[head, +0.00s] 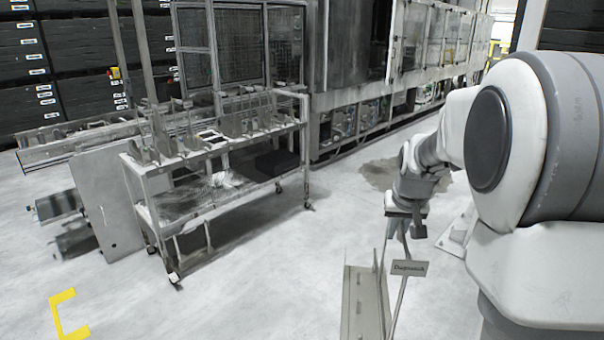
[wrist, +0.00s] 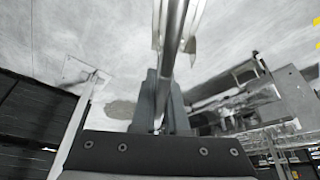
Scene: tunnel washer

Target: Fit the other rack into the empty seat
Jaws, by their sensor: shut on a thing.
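My gripper (head: 404,214) hangs at the right in the head view, pointing down. It is shut on a grey metal rack (head: 362,303), which hangs below it above the floor, its lower end cut off by the frame. In the wrist view my gripper (wrist: 164,105) grips a narrow metal bar of the rack (wrist: 172,45). A wheeled trolley (head: 300,112) stands left of the gripper, well apart from the rack. Several upright grey plates (head: 160,133) stand along its top shelf. A small black-and-white patch shows between them; I cannot tell which spot is the empty seat.
A small lettered sign (head: 408,268) is beside the held rack. A large machine (head: 360,60) stands behind the trolley, and dark drawers (head: 30,75) line the far left. A yellow mark (head: 68,314) is on the floor. The floor between trolley and rack is clear.

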